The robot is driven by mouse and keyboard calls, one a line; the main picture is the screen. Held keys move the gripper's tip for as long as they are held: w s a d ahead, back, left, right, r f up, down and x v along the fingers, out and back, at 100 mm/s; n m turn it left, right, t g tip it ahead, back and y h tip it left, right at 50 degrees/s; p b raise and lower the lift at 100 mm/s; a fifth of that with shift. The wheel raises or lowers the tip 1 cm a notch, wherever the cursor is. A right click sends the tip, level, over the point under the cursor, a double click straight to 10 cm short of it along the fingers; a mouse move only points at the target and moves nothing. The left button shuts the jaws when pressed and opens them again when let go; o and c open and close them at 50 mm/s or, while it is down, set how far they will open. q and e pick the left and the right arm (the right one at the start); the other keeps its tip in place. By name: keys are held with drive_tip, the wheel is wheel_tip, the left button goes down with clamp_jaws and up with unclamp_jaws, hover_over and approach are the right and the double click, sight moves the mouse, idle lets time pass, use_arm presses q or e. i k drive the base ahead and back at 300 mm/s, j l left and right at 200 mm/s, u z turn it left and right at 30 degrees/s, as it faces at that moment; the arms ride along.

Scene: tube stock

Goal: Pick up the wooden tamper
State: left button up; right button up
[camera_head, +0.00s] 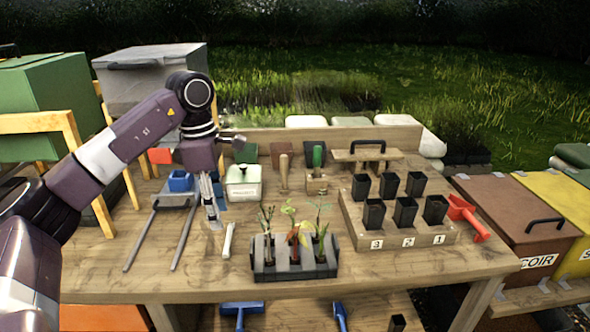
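A flat wooden block with a dark arched handle (367,156), which looks like the wooden tamper, sits at the back of the table, behind the black pots. A smaller upright wooden peg (283,173) stands left of it, so the name is not fully certain. My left gripper (212,218) points down over the left part of the table, well left of both. Its fingers are small and seen edge-on, so I cannot tell whether they are open or shut. My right gripper is out of view.
A seedling rack (293,270) stands at the front middle. A wooden pot stand (400,240) with several black pots and a red scoop (467,216) are at right. A pale lidded box (243,183), a white marker (228,240) and a blue item (180,181) are near the gripper.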

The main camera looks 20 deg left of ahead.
sight(284, 189)
drive_tip(key=i, duration=1.3)
